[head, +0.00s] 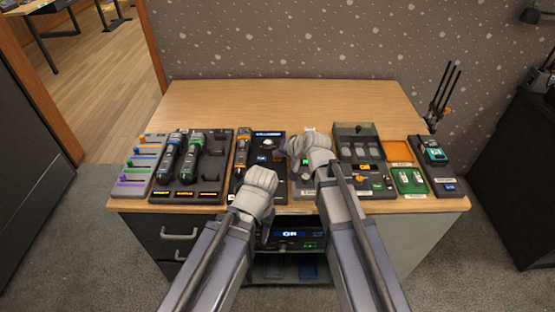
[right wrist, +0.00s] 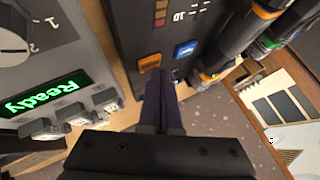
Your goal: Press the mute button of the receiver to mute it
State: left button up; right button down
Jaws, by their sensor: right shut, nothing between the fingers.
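The black panel (head: 268,134) with a small blue display, apparently the receiver, stands near the middle of the desk. In the right wrist view this panel (right wrist: 137,25) shows an orange button (right wrist: 149,63) and a blue button (right wrist: 186,48). I cannot read a mute label. My right gripper (head: 284,147) is over the panel's right side in the head view. In the right wrist view its shut, empty fingers (right wrist: 158,75) end at the orange button; I cannot tell whether they touch it.
Right of the panel is a grey box (right wrist: 45,60) with a green "Ready" display and switches. Left of it, microphones (head: 189,157) stand in a charger beside a fader board (head: 139,178). A rack unit (head: 305,234) sits below. The desk's back half (head: 290,98) is clear.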

aim_at(279, 160)
jog(key=shift+f+b, duration=0.3)
jog(key=shift+b, duration=0.05)
dwell(0.6)
jog(key=shift+r, duration=0.1)
jog(key=shift+r+p, duration=0.7)
jog(key=shift+p, duration=0.15)
notch_tip(279, 160, up, 5)
jog(key=p, duration=0.5)
dwell(0.7)
